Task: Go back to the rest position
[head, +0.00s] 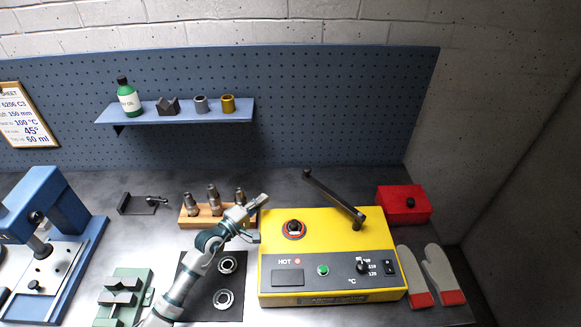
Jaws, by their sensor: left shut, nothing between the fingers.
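My left gripper (259,202) is shut and empty. It shows above the workbench (290,187), between the wooden block of tools and the yellow heater. My left arm comes in from the bottom left and crosses over a dark mat (234,312). My right gripper does not show in the head view.
The yellow heater (330,225) has a dark bar (330,197) at its top. Beside my arm are the wooden tool block (188,220), two bearing rings (223,298), a green vise (120,300) and a blue press (65,210). A red box (403,212) and gloves (440,272) are at the right.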

